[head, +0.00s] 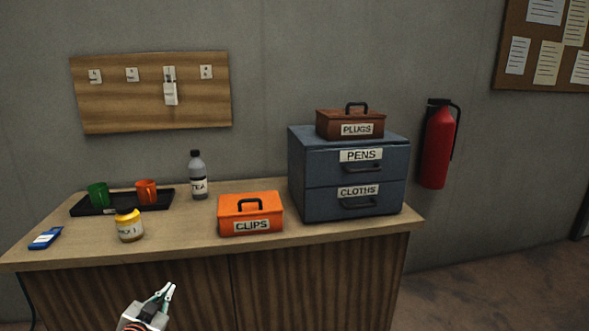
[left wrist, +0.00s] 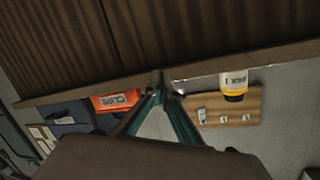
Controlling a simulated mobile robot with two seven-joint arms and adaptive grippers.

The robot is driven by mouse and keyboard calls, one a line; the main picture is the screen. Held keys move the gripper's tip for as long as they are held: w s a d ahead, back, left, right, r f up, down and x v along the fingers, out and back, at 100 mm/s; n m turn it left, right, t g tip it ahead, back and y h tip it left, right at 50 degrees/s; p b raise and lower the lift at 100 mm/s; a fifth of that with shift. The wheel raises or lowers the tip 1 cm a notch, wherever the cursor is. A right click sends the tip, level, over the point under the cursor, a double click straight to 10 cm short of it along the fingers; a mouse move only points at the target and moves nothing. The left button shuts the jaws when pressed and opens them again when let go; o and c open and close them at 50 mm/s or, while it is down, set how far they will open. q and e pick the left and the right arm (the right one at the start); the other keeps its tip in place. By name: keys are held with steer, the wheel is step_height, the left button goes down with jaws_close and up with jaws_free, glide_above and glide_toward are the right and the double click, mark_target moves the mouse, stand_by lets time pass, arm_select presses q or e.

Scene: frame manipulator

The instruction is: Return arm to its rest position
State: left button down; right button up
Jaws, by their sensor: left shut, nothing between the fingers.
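My left gripper (head: 168,288) is low in front of the wooden cabinet, below the counter's front edge in the head view. Its fingertips are together and hold nothing. In the left wrist view, the gripper's fingers (left wrist: 160,88) meet at their tips, with the cabinet front behind them and the picture upside down. My right gripper is not in view.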

arm_select(q)
steer(key=s+d+f+g+h, duration=0.1)
steer(key=s+d+f+g, duration=0.1)
steer(key=s+d+f, duration=0.6)
steer(key=s+d+f+g+h, duration=0.1)
steer(key=s+d+f, duration=0.1)
steer(key=s+f, duration=0.75)
steer(key=s+d+g, duration=0.1)
steer(key=s+d, duration=0.2)
steer(key=s, duration=0.7)
steer(key=s+d+f+g, duration=0.1)
steer(key=s+d, duration=0.2)
steer(key=s, duration=0.7)
steer(key=shift+s+f+n+h, duration=0.2)
steer(key=shift+s+n+h, duration=0.1)
steer(key=shift+n, duration=0.1)
